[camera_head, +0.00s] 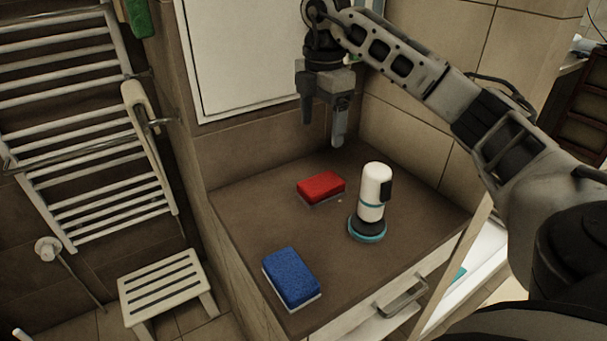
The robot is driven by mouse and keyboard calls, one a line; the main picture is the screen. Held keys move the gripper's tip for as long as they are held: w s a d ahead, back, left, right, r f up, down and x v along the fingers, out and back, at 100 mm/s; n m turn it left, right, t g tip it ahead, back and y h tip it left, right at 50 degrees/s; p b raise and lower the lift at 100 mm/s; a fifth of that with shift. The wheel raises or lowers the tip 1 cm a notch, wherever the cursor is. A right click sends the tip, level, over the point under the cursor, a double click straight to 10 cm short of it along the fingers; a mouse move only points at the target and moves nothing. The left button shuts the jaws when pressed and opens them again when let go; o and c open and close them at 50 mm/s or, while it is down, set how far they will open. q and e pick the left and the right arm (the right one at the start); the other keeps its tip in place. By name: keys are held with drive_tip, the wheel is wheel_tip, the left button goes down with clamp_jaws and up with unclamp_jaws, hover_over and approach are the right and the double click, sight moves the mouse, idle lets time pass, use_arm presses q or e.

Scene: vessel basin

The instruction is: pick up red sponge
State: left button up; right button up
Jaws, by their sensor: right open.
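The red sponge (321,186) lies flat on the brown counter top (255,222), toward its back. My right gripper (323,138) points down above and behind the red sponge, near the back wall. Its two fingers are apart with nothing between them, and it does not touch the sponge. My left gripper does not show in this view.
A white bottle-like item with a teal base (374,190) stands right of the red sponge. A blue sponge (291,276) lies at the front left of the counter. A white towel rack (85,130) and a small stool (165,285) are at left.

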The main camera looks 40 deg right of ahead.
hover_over(321, 182)
drive_tip(key=f, duration=1)
drive_tip(key=shift+s+a, duration=0.35)
drive_tip(key=shift+s, duration=0.05)
drive_tip(key=shift+w+d+f+p, duration=0.1)
drive_tip(key=shift+f, duration=0.8)
drive_tip(key=shift+w+d+f+p, duration=0.1)
drive_tip(key=shift+w+d+f, duration=0.05)
drive_tip(key=shift+f, duration=0.75)
drive_tip(key=shift+w+d+f+p, duration=0.1)
drive_tip(key=shift+f, duration=0.8)
drive_tip(key=shift+c, duration=0.4)
drive_tip(key=c, duration=1)
